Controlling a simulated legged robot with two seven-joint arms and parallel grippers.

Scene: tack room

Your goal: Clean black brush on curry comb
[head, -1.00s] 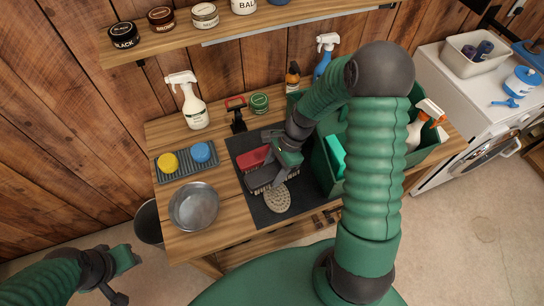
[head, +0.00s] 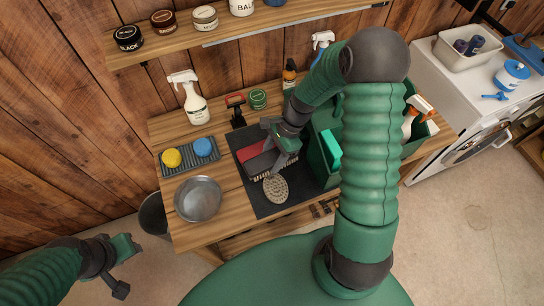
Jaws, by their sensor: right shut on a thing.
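My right gripper (head: 272,160) is shut on the black brush (head: 264,167) over the dark mat (head: 283,205). The brush's pale-tipped bristles show along its front edge. The beige oval curry comb (head: 276,190), dotted with nubs, lies on the mat just in front of the brush. I cannot tell whether the bristles touch the comb. My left gripper (head: 124,267) is empty and open, off the bench at lower left.
Left on the bench are a metal bowl (head: 198,199), a grey tray (head: 181,168) with yellow and blue sponges, and a white spray bottle (head: 192,105). A green tote (head: 325,160) stands right of the mat, partly behind my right arm. A shelf (head: 190,40) with tins hangs above.

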